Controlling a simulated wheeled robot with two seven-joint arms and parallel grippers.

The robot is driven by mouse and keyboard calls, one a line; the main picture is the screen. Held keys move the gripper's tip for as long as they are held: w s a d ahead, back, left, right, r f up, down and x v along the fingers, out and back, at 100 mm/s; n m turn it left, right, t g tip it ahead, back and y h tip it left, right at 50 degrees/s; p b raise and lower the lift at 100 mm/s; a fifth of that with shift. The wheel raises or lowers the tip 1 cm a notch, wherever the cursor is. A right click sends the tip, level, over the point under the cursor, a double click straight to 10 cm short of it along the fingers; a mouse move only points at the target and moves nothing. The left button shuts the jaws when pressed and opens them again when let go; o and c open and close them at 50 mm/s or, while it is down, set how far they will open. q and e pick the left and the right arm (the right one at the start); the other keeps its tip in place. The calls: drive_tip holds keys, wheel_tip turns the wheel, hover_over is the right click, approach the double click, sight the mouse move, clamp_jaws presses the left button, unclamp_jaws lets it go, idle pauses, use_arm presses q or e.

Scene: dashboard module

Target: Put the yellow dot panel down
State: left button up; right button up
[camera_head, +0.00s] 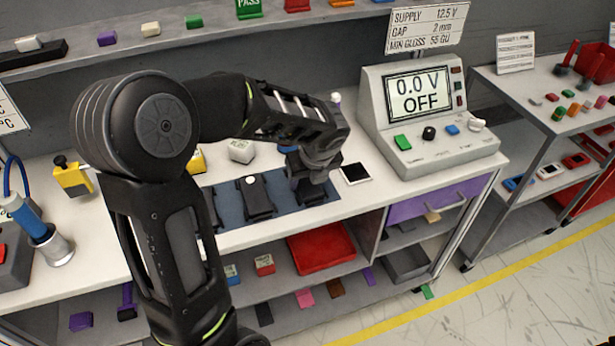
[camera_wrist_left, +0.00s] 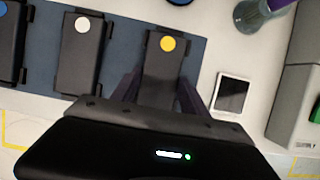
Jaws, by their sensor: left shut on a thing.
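The yellow dot panel (camera_wrist_left: 164,70), a dark slab with a yellow dot near one end, lies over the blue mat (camera_wrist_left: 122,60) in the left wrist view. My left gripper (camera_wrist_left: 157,88) is shut on it, one finger along each long side. In the head view, my left gripper (camera_head: 312,178) is over the right end of the mat (camera_head: 283,218) and hides most of the panel. I cannot tell whether the panel touches the mat.
A white dot panel (camera_head: 257,197) lies to the left on the mat, and a blue dot panel (camera_wrist_left: 8,45) is farther left. A small white-framed dark square (camera_head: 354,173) lies just right of the mat. The supply unit (camera_head: 425,120) stands behind it, reading OFF.

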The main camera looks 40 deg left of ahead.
use_arm(q)
drive_tip(key=shift+f, duration=0.15)
drive_tip(key=o, duration=1.4)
drive_tip(key=shift+f+b, duration=0.1)
drive_tip(key=shift+b, duration=0.25)
drive_tip(key=shift+w+v, duration=0.15)
drive_tip(key=shift+v, duration=1.85)
drive_tip(key=shift+w+v, duration=0.15)
drive_tip(key=shift+v, duration=1.8)
drive_tip(key=shift+d, duration=0.1)
